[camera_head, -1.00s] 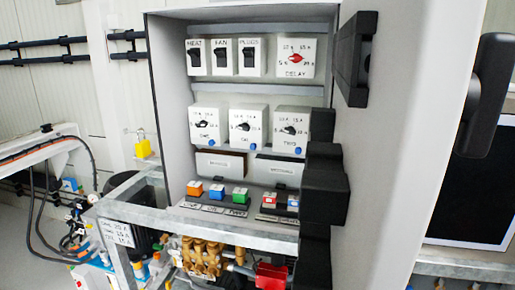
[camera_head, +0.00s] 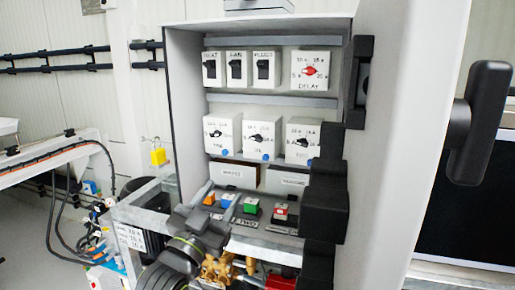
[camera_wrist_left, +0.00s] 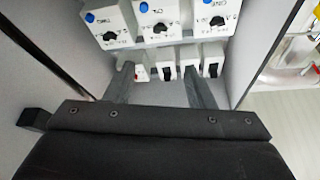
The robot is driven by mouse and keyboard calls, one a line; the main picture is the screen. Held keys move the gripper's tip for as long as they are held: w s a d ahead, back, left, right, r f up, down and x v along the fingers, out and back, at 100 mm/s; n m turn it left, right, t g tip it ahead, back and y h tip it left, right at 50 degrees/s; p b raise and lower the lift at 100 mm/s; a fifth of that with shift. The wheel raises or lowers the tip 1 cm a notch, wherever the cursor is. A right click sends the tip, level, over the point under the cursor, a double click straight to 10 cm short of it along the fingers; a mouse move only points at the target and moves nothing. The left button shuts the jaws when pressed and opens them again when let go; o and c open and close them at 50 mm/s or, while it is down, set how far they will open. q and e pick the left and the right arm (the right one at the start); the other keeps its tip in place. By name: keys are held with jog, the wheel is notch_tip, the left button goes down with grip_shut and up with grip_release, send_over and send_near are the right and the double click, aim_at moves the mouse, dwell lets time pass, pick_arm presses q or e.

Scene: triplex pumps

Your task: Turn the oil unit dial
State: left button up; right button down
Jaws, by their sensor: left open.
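The oil unit, a white box with a black dial (camera_head: 258,138), is the middle one of three similar units in the cabinet's second row. Its small label is hard to read. In the left wrist view the dial (camera_wrist_left: 160,28) shows upside down at the top. My left gripper (camera_head: 223,196) is in front of the cabinet's lower part, below the dials, and is open and empty. In the left wrist view its two fingers (camera_wrist_left: 158,72) stand apart, with the dial beyond their tips, not between them. My right gripper is not in view.
Similar dial units flank it on the left (camera_head: 218,133) and right (camera_head: 303,140). A red delay dial (camera_head: 309,71) and several black switches are above. Coloured buttons (camera_head: 251,207) sit below. The open cabinet door (camera_head: 395,130) with black hinges bounds the right side.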

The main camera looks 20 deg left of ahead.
aim_at(256, 141)
pick_arm(q)
jog(key=p+x, duration=0.4)
jog(key=x, duration=1.1)
jog(key=shift+w, duration=0.3)
jog(key=shift+x, duration=0.8)
jog(key=c, duration=1)
jog(key=shift+f, duration=0.1)
